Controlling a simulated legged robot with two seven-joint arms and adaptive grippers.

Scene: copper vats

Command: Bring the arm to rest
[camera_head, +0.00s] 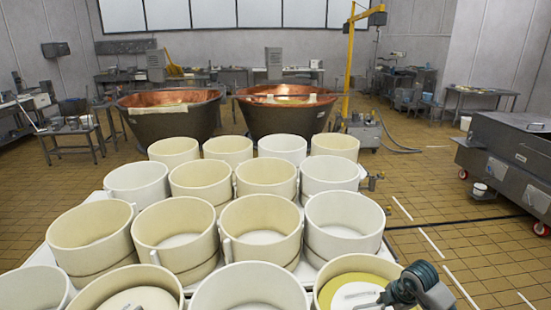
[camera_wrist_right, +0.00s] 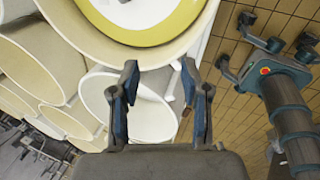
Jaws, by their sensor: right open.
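My right gripper (camera_head: 368,298) is at the lower right in the head view, over the near right vat-like mould (camera_head: 388,268) with yellow inside. In the right wrist view its two fingers (camera_wrist_right: 160,78) stand apart, with nothing between them. White moulds lie beyond the fingertips; whether they touch any is unclear. No left arm shows in the head view.
Cream round moulds (camera_head: 175,232) crowd the white table (camera_head: 98,197) before me. Two copper vats (camera_head: 168,116) (camera_head: 287,114) stand behind. A yellow hoist post (camera_head: 350,60) rises behind the table. A grey wheeled tank (camera_head: 510,160) stands right.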

